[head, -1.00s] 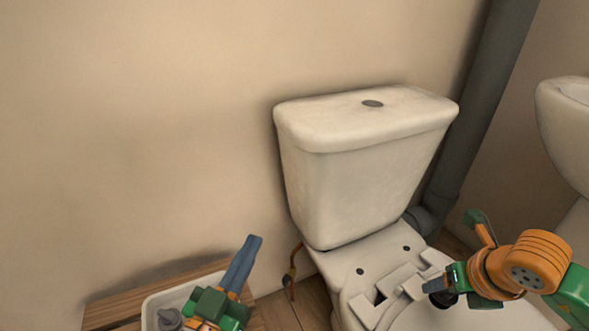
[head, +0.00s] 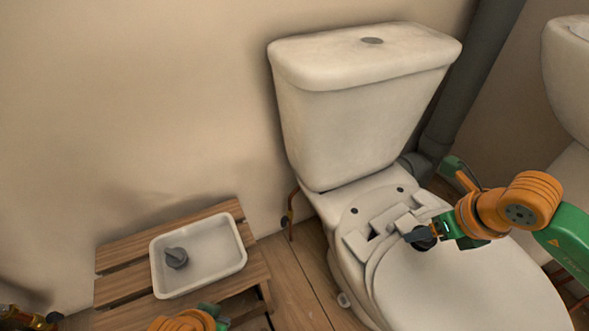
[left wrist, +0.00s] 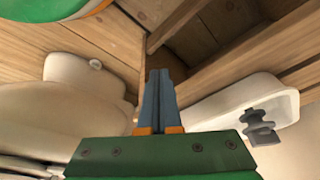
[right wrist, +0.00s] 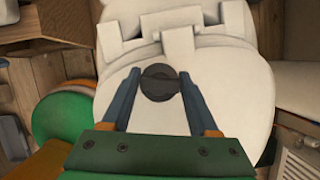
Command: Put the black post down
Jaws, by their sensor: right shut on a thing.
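My right gripper (head: 432,237) is shut on a black post (head: 422,240), which it holds over the back of the toilet lid near the hinges. In the right wrist view the black post (right wrist: 160,82) sits between the two fingertips, seen end-on; whether it touches the lid is not clear. My left gripper (left wrist: 160,75) has its fingers together with nothing between them. In the head view only part of it shows at the bottom edge. A second dark post (head: 176,258) lies in the white tray (head: 240,245); the tray also shows in the left wrist view (left wrist: 225,112).
The tray stands on a slatted wooden stool (head: 118,290) left of the toilet (head: 365,120). Most of the tray is empty. A thin pipe (head: 290,213) rises between stool and toilet. A washbasin (head: 570,80) stands at the right. Brass fittings (head: 25,318) show at the lower left.

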